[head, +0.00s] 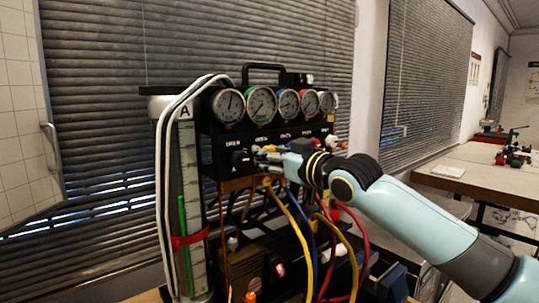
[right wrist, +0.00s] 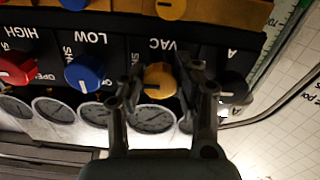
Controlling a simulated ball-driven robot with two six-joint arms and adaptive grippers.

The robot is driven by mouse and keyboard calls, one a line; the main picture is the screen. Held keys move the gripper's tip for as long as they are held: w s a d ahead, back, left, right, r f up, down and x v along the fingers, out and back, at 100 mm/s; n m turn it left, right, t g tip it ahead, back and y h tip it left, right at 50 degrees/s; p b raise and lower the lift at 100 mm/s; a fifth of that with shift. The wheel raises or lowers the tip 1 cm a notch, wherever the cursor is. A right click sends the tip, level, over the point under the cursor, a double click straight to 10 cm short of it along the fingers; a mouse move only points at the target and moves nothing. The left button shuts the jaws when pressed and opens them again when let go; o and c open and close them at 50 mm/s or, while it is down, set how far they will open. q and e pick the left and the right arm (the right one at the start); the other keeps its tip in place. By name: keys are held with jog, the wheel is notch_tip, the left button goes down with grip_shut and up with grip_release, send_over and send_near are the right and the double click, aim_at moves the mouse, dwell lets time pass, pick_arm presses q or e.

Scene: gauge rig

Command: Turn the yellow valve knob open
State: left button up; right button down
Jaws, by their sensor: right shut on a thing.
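The yellow valve knob (right wrist: 160,81) sits on the black panel under the label VAC, which appears upside down in the right wrist view. My right gripper (right wrist: 160,90) has one finger on each side of this knob and is shut on it. In the head view my right gripper (head: 266,156) reaches in from the right to the front of the panel (head: 226,145), and it hides the knob there. How far the knob is turned is hard to read. My left gripper is not in view.
A blue knob (right wrist: 84,74) and a red knob (right wrist: 16,70) stand along the same panel, and a black knob (head: 240,158) is on the other side. Gauges (head: 228,105) line the top. Coloured hoses (head: 293,222) hang below.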

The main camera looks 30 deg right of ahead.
jog(key=n+b, duration=0.1)
jog(key=n, duration=0.2)
jog(key=shift+f+n+b, duration=0.1)
jog(key=shift+n+b, duration=0.25)
jog(key=shift+n, duration=0.05)
jog(key=n+b, duration=0.2)
jog(key=n, duration=0.3)
jog(key=n+b, duration=0.1)
jog(key=n, duration=0.3)
jog(key=shift+n, duration=0.4)
jog(key=shift+n+b, duration=0.8)
jog(key=shift+n, duration=1.3)
jog(key=c, duration=0.9)
grip_release()
jog(key=shift+c, duration=0.2)
